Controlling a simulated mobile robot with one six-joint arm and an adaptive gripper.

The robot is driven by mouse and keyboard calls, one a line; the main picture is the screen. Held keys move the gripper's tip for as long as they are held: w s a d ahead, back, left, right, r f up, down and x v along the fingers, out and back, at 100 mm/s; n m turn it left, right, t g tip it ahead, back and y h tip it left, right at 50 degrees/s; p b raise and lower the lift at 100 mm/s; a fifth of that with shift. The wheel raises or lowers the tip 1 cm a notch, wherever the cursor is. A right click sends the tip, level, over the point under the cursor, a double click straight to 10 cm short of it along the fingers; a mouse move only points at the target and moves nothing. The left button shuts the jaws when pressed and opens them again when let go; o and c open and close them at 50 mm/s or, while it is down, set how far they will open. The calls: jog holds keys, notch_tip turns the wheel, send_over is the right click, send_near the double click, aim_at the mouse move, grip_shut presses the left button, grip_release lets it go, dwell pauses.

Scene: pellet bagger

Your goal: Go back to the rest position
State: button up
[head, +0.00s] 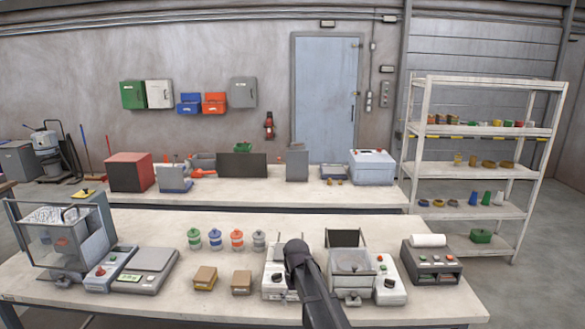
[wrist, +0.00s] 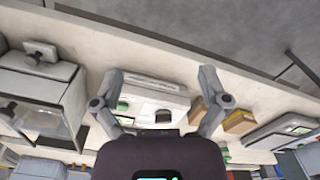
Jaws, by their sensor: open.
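My gripper (wrist: 160,76) shows in the wrist view with its two grey fingers spread wide apart. Nothing is held between them. A white bench unit (wrist: 155,95) lies beyond the fingers and is partly covered by them and by my gripper's body. In the head view my dark arm reaches up from the bottom edge over the front bench (head: 180,228), ending in front of the white unit (head: 277,272). The fingers cannot be made out there.
Beside my arm stand a clear-sided machine (head: 352,270), two brown boxes (head: 205,278), a scale (head: 147,264) and several small lidded jars (head: 215,239). A dark control box (head: 432,264) is at the right. A second bench (head: 270,190) and a shelf rack (head: 480,205) stand behind.

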jog(key=s+d+f+m+b, duration=0.2)
jog(key=s+d+f+b, duration=0.1)
jog(key=s+d, duration=0.5)
jog(key=s+d+f+m+b, duration=0.2)
jog(key=s+d+f+b, duration=0.2)
jog(key=s+d, duration=0.4)
jog(key=s, duration=0.4)
jog(key=shift+s+f, duration=0.2)
jog(key=shift+f, duration=0.05)
